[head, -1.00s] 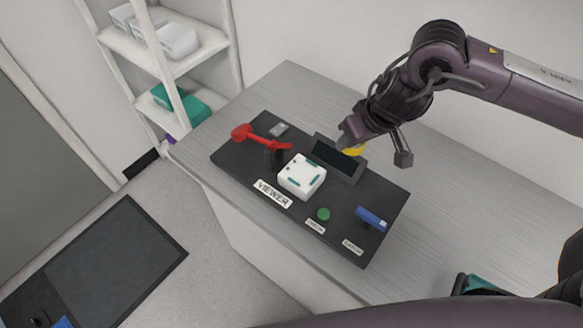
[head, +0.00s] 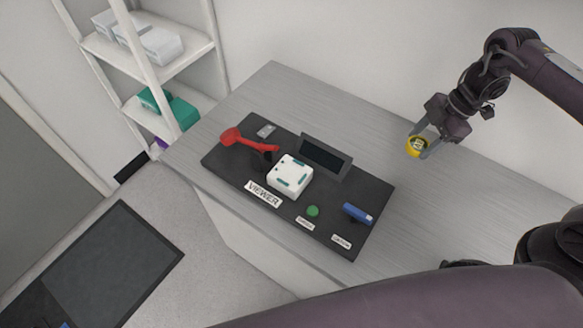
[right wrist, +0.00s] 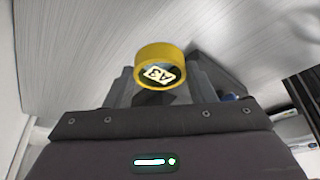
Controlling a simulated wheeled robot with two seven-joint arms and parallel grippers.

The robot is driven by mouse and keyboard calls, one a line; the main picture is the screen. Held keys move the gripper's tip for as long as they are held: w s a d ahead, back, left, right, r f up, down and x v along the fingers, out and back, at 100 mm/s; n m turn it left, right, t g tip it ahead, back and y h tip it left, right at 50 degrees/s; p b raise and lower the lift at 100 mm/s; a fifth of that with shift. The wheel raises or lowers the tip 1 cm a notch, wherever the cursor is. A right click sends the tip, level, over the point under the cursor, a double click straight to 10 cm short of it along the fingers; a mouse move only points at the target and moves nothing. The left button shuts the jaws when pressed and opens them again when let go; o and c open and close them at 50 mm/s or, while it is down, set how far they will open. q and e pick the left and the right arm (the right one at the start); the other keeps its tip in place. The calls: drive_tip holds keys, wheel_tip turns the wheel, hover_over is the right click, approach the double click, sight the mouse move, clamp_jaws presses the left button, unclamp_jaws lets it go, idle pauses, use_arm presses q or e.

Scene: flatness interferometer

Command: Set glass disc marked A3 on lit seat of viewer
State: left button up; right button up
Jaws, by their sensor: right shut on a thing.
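A glass disc with a yellow rim (head: 415,147) is held between the fingertips of my right gripper (head: 421,145). The gripper is shut on it, above the grey bench to the right of the viewer. The viewer (head: 290,177) is a white block with teal marks on a dark board labelled VIEWER. My left gripper is not in view.
The dark board (head: 225,163) carries a red lever (head: 240,140), a dark screen (head: 325,155) behind the viewer, a green button (head: 313,211) and a blue part (head: 356,213). The bench (head: 455,205) is clear right of the board. A shelf (head: 165,62) stands at left.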

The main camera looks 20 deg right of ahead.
drive_tip(key=b, duration=0.2)
approach(288, 173)
drive_tip(key=f, duration=0.4)
drive_tip(key=shift+d, duration=0.3)
drive_tip(key=a, duration=0.2)
drive_tip(key=shift+w+a, duration=0.1)
drive_tip(key=shift+a, duration=0.2)
drive_tip(key=shift+a+f+b, duration=0.3)
drive_tip(key=shift+f+b, duration=0.25)
drive_tip(key=shift+b, duration=0.3)
drive_tip(key=shift+w+f+b, duration=0.1)
drive_tip(key=shift+f+b, duration=0.2)
drive_tip(key=shift+b, duration=0.05)
drive_tip(key=shift+r, duration=0.1)
drive_tip(key=shift+d, duration=0.1)
drive_tip(key=o, duration=1)
